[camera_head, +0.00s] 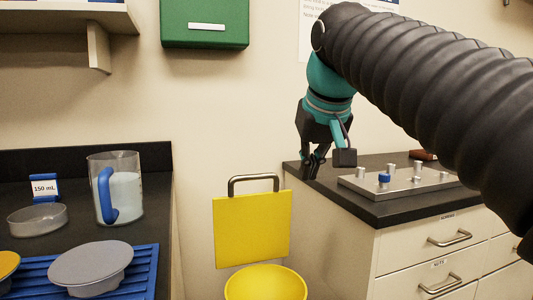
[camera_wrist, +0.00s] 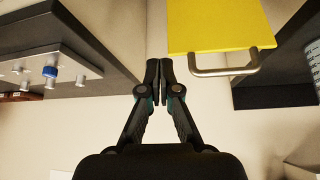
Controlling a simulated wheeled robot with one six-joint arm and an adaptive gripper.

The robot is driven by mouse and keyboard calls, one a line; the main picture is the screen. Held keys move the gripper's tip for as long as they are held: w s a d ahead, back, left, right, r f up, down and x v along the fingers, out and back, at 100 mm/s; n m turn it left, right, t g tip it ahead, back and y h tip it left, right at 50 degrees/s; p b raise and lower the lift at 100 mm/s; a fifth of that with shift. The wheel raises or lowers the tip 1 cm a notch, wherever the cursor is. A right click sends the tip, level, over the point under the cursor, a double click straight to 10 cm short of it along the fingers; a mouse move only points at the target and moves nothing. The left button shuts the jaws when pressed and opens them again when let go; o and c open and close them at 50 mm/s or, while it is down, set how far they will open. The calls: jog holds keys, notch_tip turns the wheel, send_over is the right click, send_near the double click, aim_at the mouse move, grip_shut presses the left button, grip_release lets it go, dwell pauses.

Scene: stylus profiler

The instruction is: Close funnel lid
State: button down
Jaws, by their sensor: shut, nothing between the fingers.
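The yellow funnel (camera_head: 266,284) stands between the two benches in the head view. Its square yellow lid (camera_head: 252,230) stands upright behind the bowl, open, with a grey bar handle (camera_head: 253,180) along its top edge. The lid (camera_wrist: 215,25) and handle (camera_wrist: 226,70) also show in the wrist view, to the right of the fingertips. My gripper (camera_head: 312,172) hangs right of the handle, by the corner of the right bench. Its fingers (camera_wrist: 160,68) are shut, with nothing between them and apart from the lid. The funnel's lower part is out of view.
A metal plate with knobs (camera_head: 403,181) lies on the right bench (camera_head: 375,213), near my gripper. The left bench holds a pitcher (camera_head: 127,186), a glass dish (camera_head: 37,219) and a grey round-topped vessel (camera_head: 90,265) on a blue rack. A green box (camera_head: 204,22) hangs on the wall.

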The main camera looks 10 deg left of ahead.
jog(key=a+r+n+y+p, duration=0.1)
jog(key=a+r+n+p, duration=0.1)
jog(key=a+r, duration=0.7)
jog(key=shift+w+a+f+b, duration=0.35)
jog(key=shift+f+b, duration=0.25)
jog(key=shift+f, duration=1.05)
jog(key=shift+w+a+f+b, duration=0.35)
jog(key=shift+f+b, duration=0.2)
jog(key=shift+f, duration=1.1)
jog(key=shift+w+a+f+b, duration=0.25)
jog(key=shift+a+f+b, duration=0.3)
jog(key=shift+f, duration=1.1)
jog(key=shift+d, duration=0.1)
jog(key=shift+d, duration=0.15)
